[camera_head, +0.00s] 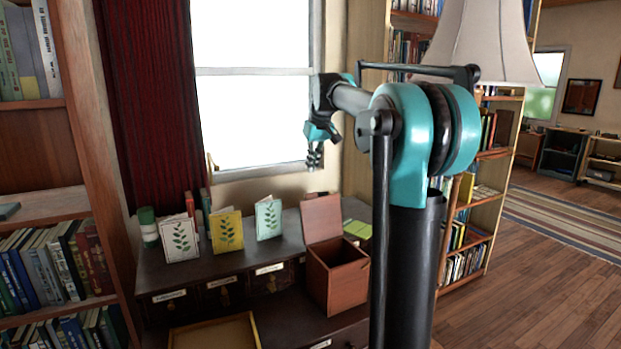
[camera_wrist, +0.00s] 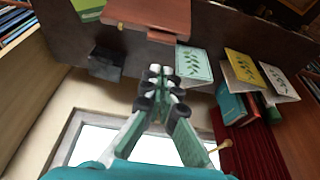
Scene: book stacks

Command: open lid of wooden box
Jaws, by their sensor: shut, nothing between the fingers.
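The reddish-brown wooden box (camera_head: 337,286) stands on the dark desk at the right in the head view. Its lid (camera_head: 321,218) is raised and stands roughly upright at the back edge, above the box's open top. A reddish-brown panel of the box or lid (camera_wrist: 150,16) shows at the top of the wrist view, cut off by the frame. My gripper (camera_head: 314,162) hangs above and behind the box, near the window, apart from the lid. In the wrist view my gripper's fingers (camera_wrist: 162,76) are together with nothing between them.
Several leaf-print cards (camera_head: 226,229) stand on the desk left of the box. Green papers (camera_head: 357,229) lie to its right. A yellow-lined open drawer or tray (camera_head: 215,333) is at front. A lampshade (camera_head: 480,40), window (camera_head: 252,90) and bookshelves surround the desk.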

